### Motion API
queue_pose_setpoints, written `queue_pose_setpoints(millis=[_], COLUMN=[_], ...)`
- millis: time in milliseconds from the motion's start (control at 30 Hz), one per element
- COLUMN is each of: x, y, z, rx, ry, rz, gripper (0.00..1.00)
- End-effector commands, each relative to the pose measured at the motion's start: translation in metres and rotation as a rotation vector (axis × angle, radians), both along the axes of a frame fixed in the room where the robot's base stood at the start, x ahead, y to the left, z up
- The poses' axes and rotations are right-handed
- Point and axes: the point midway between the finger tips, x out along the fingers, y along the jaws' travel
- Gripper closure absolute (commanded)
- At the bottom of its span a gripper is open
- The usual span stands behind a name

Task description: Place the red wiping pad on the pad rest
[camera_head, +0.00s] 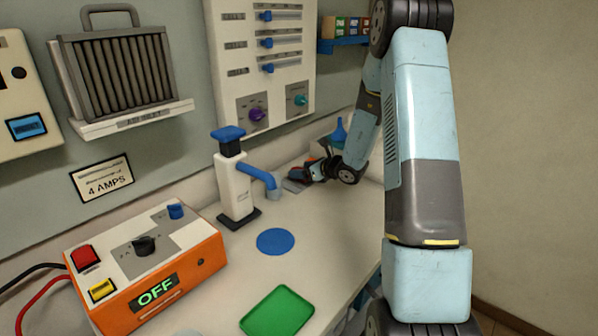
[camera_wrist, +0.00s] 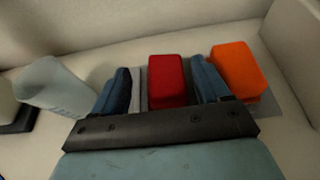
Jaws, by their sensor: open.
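The red wiping pad (camera_wrist: 167,80) stands between the two blue fingers of my gripper (camera_wrist: 163,86) in the wrist view. The fingers are open, with a narrow gap on each side of the pad. An orange pad (camera_wrist: 237,72) is just right of the right finger. Flat grey surface, apparently the pad rest (camera_wrist: 271,108), shows beside the orange pad and left of the red one. The gripper body hides the pads' near lower ends. In the head view my gripper (camera_head: 318,172) is low at the back of the counter, and the pads are mostly hidden.
A white dispenser (camera_head: 235,185) with a blue spout stands left of my gripper. A blue disc (camera_head: 275,241) and green tray (camera_head: 277,311) lie on the counter nearer. An orange control box (camera_head: 150,265) reads OFF. A blue funnel-like item (camera_head: 339,133) is behind my gripper.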

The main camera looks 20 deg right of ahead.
Motion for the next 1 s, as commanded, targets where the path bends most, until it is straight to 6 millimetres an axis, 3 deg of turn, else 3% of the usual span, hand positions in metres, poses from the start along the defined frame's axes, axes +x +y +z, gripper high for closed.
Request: queue_pose_setpoints(millis=[400,633,767,1000], x=[-0.059,-0.073,-0.079,-0.112], y=[-0.040,-0.049,-0.040,0.007], z=[0.030,0.037,0.049,0.099], rx=[-0.001,-0.001,-0.031,-0.203], ry=[0.000,-0.001,-0.020,-0.111], rz=[-0.002,0.002,0.049,0.298], gripper=[0.25,0.25,0.25,0.25])
